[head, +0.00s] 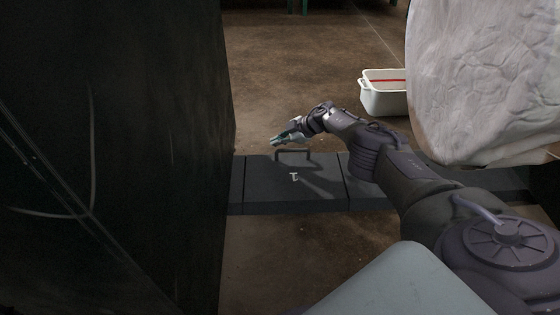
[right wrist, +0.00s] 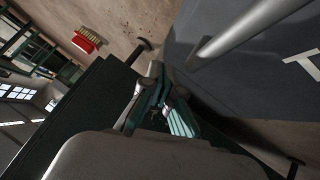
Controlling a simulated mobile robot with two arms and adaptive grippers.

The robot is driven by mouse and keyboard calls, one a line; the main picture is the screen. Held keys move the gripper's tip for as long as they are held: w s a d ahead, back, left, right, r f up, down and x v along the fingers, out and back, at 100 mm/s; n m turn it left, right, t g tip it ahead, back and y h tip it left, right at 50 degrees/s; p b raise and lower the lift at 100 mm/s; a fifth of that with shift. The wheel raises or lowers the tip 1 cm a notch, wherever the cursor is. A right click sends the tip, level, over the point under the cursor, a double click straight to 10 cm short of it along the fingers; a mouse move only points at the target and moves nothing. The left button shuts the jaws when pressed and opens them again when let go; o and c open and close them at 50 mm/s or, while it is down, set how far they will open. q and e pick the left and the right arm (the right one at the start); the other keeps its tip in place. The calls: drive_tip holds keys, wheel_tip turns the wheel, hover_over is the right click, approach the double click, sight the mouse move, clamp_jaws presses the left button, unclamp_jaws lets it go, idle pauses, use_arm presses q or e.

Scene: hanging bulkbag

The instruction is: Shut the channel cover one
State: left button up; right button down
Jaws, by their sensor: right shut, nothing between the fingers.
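A dark grey channel cover (head: 270,190) with a small white mark lies in the row of covers across the floor. It looks flat and level with its neighbours in the head view; I cannot tell if it is fully seated. Its dark bar handle (head: 293,152) stands at its far edge. My right gripper (head: 276,141) is shut and empty, just above and left of the handle, apparently apart from it. In the right wrist view the fingers (right wrist: 158,112) are together, beside the grey cover surface (right wrist: 265,70) and the handle bar (right wrist: 250,28). My left gripper is not in view.
A tall black panel (head: 120,130) fills the left side, close to the covers. A large white bulk bag (head: 480,80) hangs at right. A white bin (head: 383,97) stands on the floor behind. Bare brown floor (head: 300,80) lies beyond the covers.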

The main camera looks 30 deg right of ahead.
idle(0.5)
drive_tip(key=shift+d+r, duration=0.1)
drive_tip(key=shift+r, duration=0.4)
wheel_tip(320, 180, up, 9)
